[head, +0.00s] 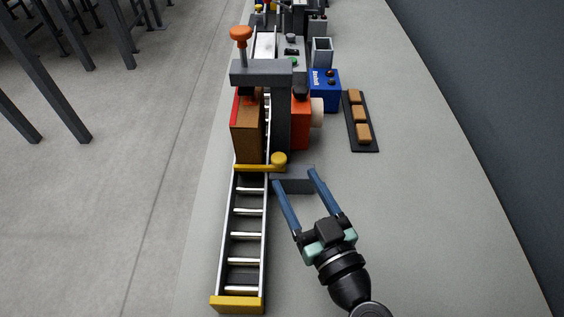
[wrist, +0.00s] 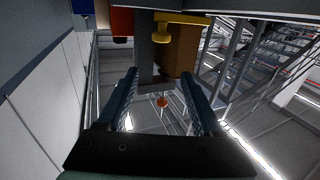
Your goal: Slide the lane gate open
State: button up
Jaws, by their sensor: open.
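The lane gate (head: 254,168) is a yellow bar across the roller lane (head: 231,210), with a round yellow knob (head: 278,160) at its right end. In the wrist view the yellow gate bar (wrist: 185,19) and its knob (wrist: 160,37) show at the top, beyond the fingertips. My gripper (head: 295,178) is open and empty, its two blue fingers spread, just right of the lane and on the near side of the knob. The fingers also show in the wrist view (wrist: 160,76). They appear apart from the knob. A brown box (head: 246,140) stands on the lane right behind the gate.
A grey press frame (head: 262,72) with an orange knob (head: 240,34) spans the lane behind the gate. An orange-red block (head: 300,122), a blue box (head: 325,92) and a dark tray (head: 372,145) stand to its right. A low grey block (head: 296,187) lies by my fingers.

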aim_at(282, 164)
jog(key=w+a+f, duration=0.1)
jog(key=w, duration=0.1)
jog(key=w+a+f+p, duration=0.1)
jog(key=w, duration=0.1)
jog(key=w+a+f, duration=0.1)
jog(key=w, duration=0.2)
jog(key=shift+p, duration=0.3)
jog(key=shift+d+f, duration=0.1)
jog(key=shift+d, duration=0.05)
grip_shut()
